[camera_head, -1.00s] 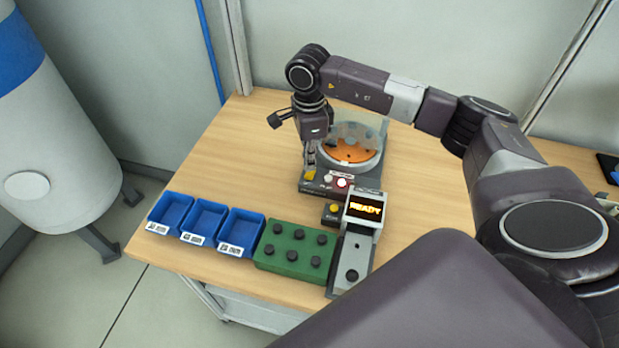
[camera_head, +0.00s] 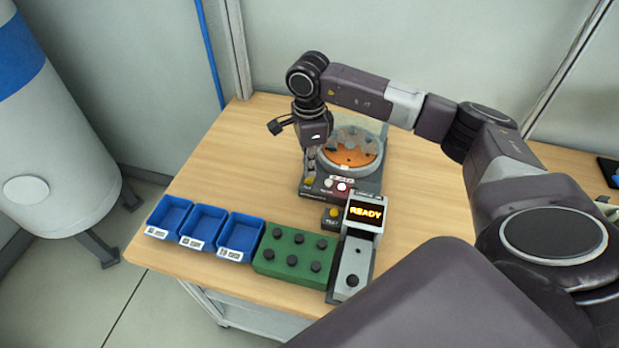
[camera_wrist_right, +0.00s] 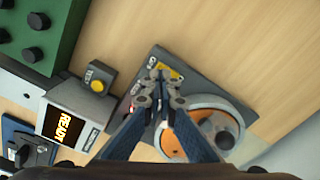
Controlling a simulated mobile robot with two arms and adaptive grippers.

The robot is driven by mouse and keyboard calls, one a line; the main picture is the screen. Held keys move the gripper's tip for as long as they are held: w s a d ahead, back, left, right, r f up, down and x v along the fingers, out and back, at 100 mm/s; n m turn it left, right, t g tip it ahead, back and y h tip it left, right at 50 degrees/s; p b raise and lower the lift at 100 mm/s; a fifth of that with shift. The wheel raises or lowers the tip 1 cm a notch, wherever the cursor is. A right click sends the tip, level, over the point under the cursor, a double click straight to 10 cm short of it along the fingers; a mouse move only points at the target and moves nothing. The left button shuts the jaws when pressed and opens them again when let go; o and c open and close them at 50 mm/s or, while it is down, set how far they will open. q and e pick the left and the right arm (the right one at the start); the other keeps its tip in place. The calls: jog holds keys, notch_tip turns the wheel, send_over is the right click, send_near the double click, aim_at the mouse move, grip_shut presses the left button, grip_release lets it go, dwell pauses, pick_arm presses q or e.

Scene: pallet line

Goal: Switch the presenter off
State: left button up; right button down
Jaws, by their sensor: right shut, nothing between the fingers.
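The presenter (camera_head: 368,185) stands on the bench, with an orange disc (camera_head: 350,157) under a clear cover. Its front panel carries a yellow control (camera_head: 308,182), a pale button (camera_head: 328,183) and a red-lit button (camera_head: 343,187). My right gripper (camera_head: 309,170) is shut and empty, pointing down over the panel's left end, by the yellow control. In the right wrist view the fingertips (camera_wrist_right: 160,76) overlap the panel's yellow part (camera_wrist_right: 168,72); I cannot tell whether they touch it. The red light (camera_wrist_right: 131,108) shows beside the fingers. My left gripper is out of view.
A green block (camera_head: 295,254) with black knobs and blue bins (camera_head: 205,224) stand to the left. The bench's left rear is clear.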

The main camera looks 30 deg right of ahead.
aim_at(309, 180)
jog(key=shift+f+b, duration=0.95)
jog(key=shift+f, duration=0.2)
dwell(0.9)
jog(key=shift+r, duration=0.15)
jog(key=shift+r+p, duration=2)
jog(key=shift+r, duration=1.45)
jog(key=shift+f, duration=0.1)
